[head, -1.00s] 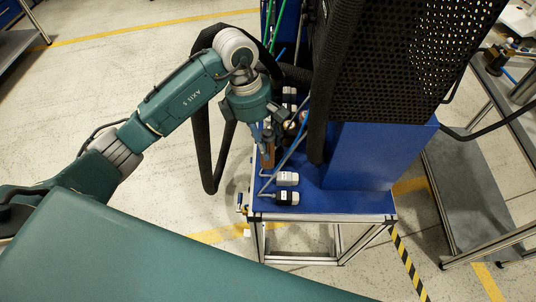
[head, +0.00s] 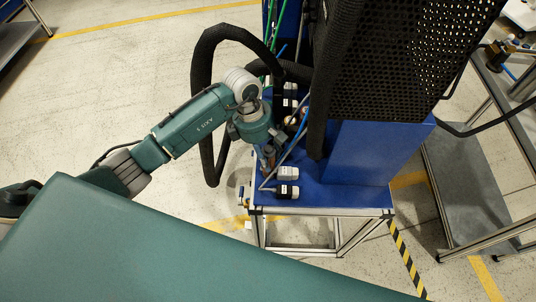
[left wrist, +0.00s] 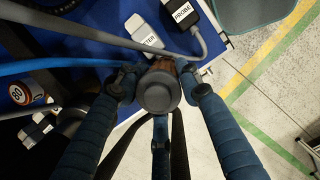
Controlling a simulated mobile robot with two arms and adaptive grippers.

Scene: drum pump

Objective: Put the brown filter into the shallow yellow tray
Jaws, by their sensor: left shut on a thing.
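My left gripper (head: 268,154) is low over the blue deck of the pump stand. In the left wrist view its blue fingers (left wrist: 157,88) close around a part with a round grey end (left wrist: 158,95). A strip of brown body, which I take for the brown filter (left wrist: 166,65), shows just behind that grey end. Much of the filter is hidden by the fingers and the grey end. Whether it still touches its mount cannot be seen. I see no shallow yellow tray in either view. My right gripper is not in view.
Two white-and-black plugs (head: 288,173) lie on the deck (head: 330,200) beside the gripper; one reads PROBE (left wrist: 183,12). Blue and grey cables run close by. A black perforated guard (head: 400,60) rises to the right. A grey bench (head: 470,190) stands further right.

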